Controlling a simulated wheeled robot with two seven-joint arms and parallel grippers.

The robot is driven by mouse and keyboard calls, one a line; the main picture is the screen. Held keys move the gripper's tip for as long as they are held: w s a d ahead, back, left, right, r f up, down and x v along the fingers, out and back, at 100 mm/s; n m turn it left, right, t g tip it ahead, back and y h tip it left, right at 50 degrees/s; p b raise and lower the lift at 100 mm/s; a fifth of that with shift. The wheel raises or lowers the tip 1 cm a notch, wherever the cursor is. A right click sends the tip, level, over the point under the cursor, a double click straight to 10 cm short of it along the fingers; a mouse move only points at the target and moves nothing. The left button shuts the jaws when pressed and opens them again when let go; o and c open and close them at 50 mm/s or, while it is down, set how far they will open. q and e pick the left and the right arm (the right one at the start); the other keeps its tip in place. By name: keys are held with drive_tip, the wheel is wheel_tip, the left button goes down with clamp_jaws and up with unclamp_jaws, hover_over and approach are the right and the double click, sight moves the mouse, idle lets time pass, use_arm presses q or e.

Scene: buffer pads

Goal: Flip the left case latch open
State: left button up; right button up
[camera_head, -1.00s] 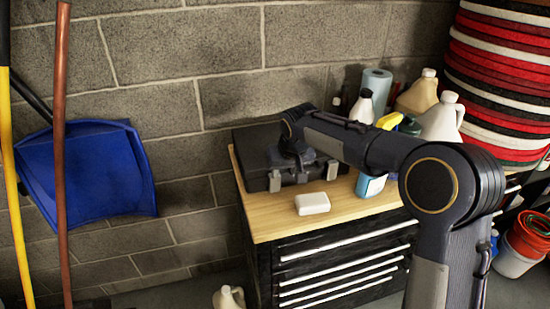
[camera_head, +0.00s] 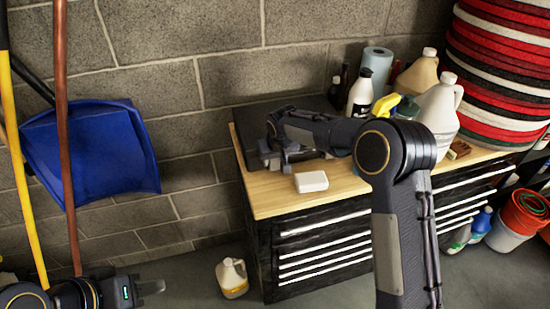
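The black case (camera_head: 250,119) lies at the back left of the wooden worktop. My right arm comes in from the right across the case and covers much of its front. My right gripper (camera_head: 279,160) is low at the case's front left. The left latch cannot be made out clearly behind it, and whether the fingers touch it is not clear. The finger gap is too small to read. My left gripper (camera_head: 150,287) is at the bottom left, away from the case, seen side on with its finger opening unclear.
A white block (camera_head: 311,182) lies on the worktop (camera_head: 270,197) just in front of the case. Bottles, including a white jug (camera_head: 437,108), and a blue paper roll (camera_head: 376,62) stand to the right. A blue dustpan (camera_head: 90,152) hangs left; a jug (camera_head: 232,277) stands on the floor.

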sight(275, 166)
drive_tip(key=shift+c, duration=0.4)
drive_tip(key=c, duration=0.6)
drive_tip(key=shift+f+b, duration=0.15)
drive_tip(key=shift+b, duration=0.25)
drive_tip(key=s+t+b, duration=0.1)
drive_tip(key=t+b, duration=0.1)
drive_tip(key=b, duration=0.7)
drive_tip(key=f+t+y+b, duration=0.1)
drive_tip(key=t+b, duration=0.1)
drive_tip(key=b, duration=0.6)
drive_tip(key=s+t+b, duration=0.1)
drive_tip(key=t+b, duration=0.1)
drive_tip(key=b, duration=0.7)
drive_tip(key=shift+s+d+f+b, duration=0.2)
drive_tip(key=shift+s+f+b, duration=0.1)
drive_tip(key=shift+s+b, duration=0.05)
drive_tip(key=shift+r+t+b, duration=0.1)
drive_tip(key=shift+t+b, duration=0.3)
drive_tip(key=shift+r, duration=0.1)
drive_tip(key=o, duration=0.7)
